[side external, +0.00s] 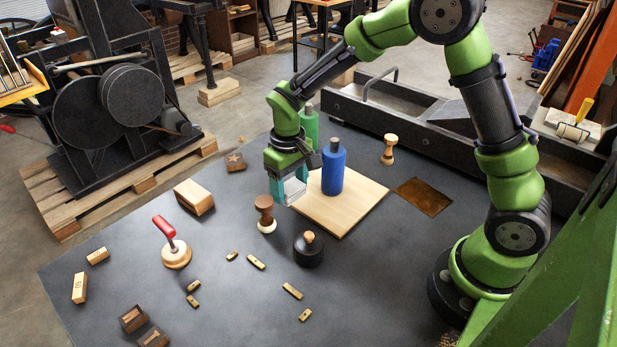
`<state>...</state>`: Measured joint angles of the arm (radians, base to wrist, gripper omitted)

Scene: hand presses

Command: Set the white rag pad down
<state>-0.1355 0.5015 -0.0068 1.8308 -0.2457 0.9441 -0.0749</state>
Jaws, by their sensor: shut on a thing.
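My gripper (287,188) points down at the left corner of the pale wooden board, with teal fingers. It is shut on the white rag pad (295,191), a small whitish block mostly covered by the fingers. The pad is at the board's left edge; I cannot tell whether it touches the board or hangs just above it. The pale wooden board (345,210) lies flat on the dark mat.
A blue bottle (333,172) stands on the board, right of my gripper; a green bottle (309,128) is behind. A brown-handled stamp (265,211) and a black round dabber (308,250) stand in front. A copper plate (424,196) lies right. The dark mat (110,245) has free room at left.

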